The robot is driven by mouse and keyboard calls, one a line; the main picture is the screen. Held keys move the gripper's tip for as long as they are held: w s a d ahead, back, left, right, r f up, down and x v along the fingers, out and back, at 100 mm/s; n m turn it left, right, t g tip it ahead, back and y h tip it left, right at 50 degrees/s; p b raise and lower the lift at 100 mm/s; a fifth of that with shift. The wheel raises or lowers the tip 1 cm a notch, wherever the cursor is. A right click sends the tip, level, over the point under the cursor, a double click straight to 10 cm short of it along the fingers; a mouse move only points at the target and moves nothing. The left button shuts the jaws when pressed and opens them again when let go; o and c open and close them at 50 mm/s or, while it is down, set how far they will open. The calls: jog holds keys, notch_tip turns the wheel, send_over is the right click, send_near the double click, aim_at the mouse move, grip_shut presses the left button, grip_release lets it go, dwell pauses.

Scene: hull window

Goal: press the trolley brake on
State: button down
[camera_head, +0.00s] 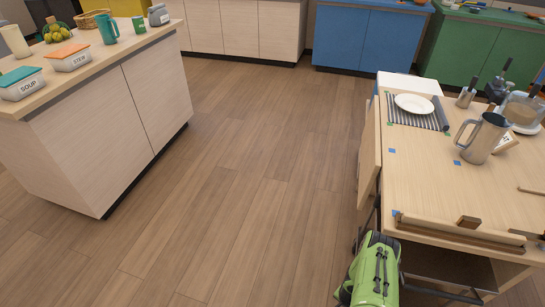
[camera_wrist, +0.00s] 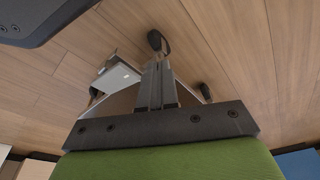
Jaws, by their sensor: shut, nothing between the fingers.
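The trolley (camera_head: 470,185) stands at the right in the head view, with a wooden top, dark legs and a low shelf (camera_head: 445,265). I cannot tell for certain which part is the brake. My gripper (camera_wrist: 158,66) is shut and empty, low near the trolley's underside. I cannot tell whether it touches anything.
The trolley top carries a white plate (camera_head: 414,104) on a striped mat, a metal jug (camera_head: 484,138) and utensils. A counter (camera_head: 100,140) with labelled tubs stands at the left. Blue (camera_head: 365,42) and green cabinets line the back. The wooden floor (camera_head: 240,180) between is clear.

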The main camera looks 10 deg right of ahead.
notch_tip(320, 180, up, 8)
jog(key=p, duration=0.6)
jog(key=shift+w+a+p, duration=0.15)
jog(key=shift+a+p, duration=0.05)
jog(key=shift+p, duration=0.1)
